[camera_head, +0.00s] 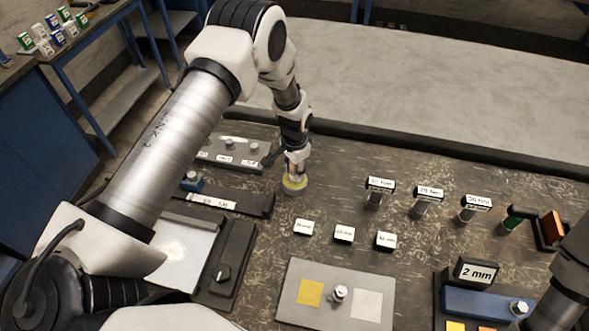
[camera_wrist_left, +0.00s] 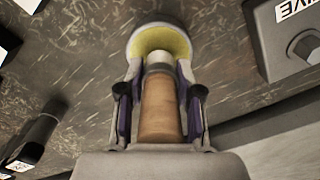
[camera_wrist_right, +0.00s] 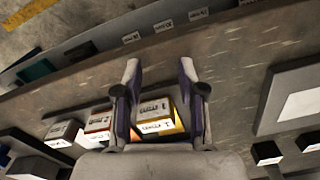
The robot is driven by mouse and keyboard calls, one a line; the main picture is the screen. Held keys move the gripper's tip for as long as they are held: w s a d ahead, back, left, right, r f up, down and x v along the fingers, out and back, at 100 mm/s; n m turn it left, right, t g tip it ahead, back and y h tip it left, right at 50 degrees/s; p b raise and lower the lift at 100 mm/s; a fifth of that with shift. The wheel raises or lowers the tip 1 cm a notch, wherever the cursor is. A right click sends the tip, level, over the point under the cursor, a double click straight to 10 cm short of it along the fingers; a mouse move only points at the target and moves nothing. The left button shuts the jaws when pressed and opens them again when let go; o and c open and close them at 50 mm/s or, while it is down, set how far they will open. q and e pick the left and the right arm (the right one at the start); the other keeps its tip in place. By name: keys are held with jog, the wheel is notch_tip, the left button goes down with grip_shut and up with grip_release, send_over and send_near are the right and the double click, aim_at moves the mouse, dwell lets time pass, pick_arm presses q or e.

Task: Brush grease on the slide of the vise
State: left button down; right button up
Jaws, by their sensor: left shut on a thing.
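My left gripper (camera_head: 296,163) is shut on a brush, whose wooden handle (camera_wrist_left: 160,108) shows between the fingers in the left wrist view. The brush points down at a round dish (camera_head: 294,189) of yellow grease (camera_wrist_left: 172,38); its tip overlaps the grease, and I cannot tell how deep it sits.
Several labelled posts (camera_head: 428,200) stand right of the dish, with small label blocks (camera_head: 344,234) nearer. A grey plate (camera_head: 325,315) with yellow and white squares lies in front. A "2 mm" sign (camera_head: 477,271) stands at lower right. A grey block (camera_head: 232,150) lies behind the long fixture.

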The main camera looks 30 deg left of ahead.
pick_arm(q)
jog(key=shift+w, duration=0.1)
jog(key=shift+s, duration=0.3)
pick_arm(e)
jog(key=shift+s, duration=0.2)
pick_arm(q)
jog(key=shift+w+f, duration=0.15)
jog(key=shift+f, duration=0.15)
pick_arm(e)
jog(key=shift+w+f, duration=0.15)
jog(key=shift+f, duration=0.1)
pick_arm(q)
jog(key=shift+f+b, duration=0.2)
jog(key=shift+b, duration=0.3)
pick_arm(e)
jog(key=shift+f, duration=0.25)
pick_arm(q)
jog(key=shift+r, duration=0.1)
pick_arm(e)
jog(key=shift+r, duration=0.1)
pick_arm(q)
jog(key=shift+r+p, duration=0.55)
jog(key=shift+r, duration=0.15)
pick_arm(e)
jog(key=shift+r, duration=0.45)
pick_arm(q)
jog(key=shift+r+p, duration=1.7)
jog(key=shift+r, duration=1.05)
pick_arm(e)
jog(key=shift+r, duration=1.7)
